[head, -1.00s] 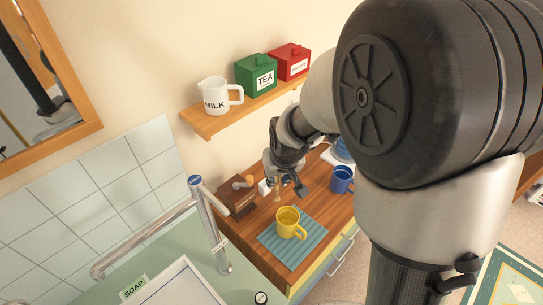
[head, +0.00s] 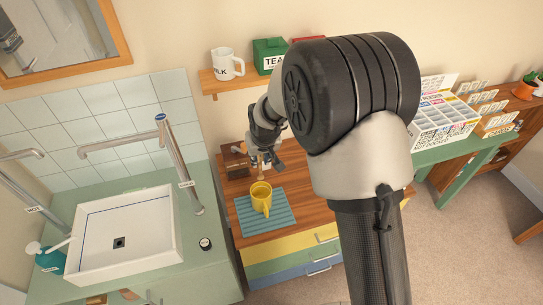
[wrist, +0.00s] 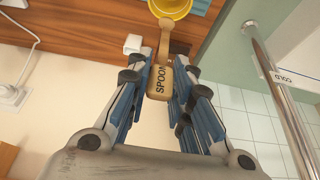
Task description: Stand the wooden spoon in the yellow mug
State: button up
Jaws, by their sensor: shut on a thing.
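The yellow mug (head: 261,201) stands upright on a blue-green striped mat (head: 281,221) on the wooden counter; its rim shows at the top of the wrist view (wrist: 172,7). My gripper (head: 266,158) is just behind the mug and above the counter. It is shut on the wooden spoon (wrist: 160,82), whose wide labelled part lies between the fingers. The narrower part of the spoon points toward the mug in the wrist view, its far end close to the rim. I cannot tell whether it touches the mug. In the head view the spoon is small and partly hidden.
A brown box (head: 236,163) stands on the counter left of my gripper. A sink (head: 127,236) with a tall tap (head: 180,165) is at the left. A shelf (head: 216,82) with a milk jug (head: 225,64) and green tea tin (head: 269,56) is above. My arm hides the counter's right part.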

aim_at(261, 181)
jog(key=shift+w+a, duration=0.1)
jog(key=shift+a, duration=0.1)
jog(key=shift+f, duration=0.1)
notch_tip(261, 181, down, 13)
jog(key=b, duration=1)
jog(key=shift+d+f, duration=0.1)
jog(key=shift+f, duration=0.1)
jog(key=o, duration=0.8)
jog(key=shift+o, duration=0.2)
jog(key=shift+r, duration=0.1)
jog(key=v, duration=1.2)
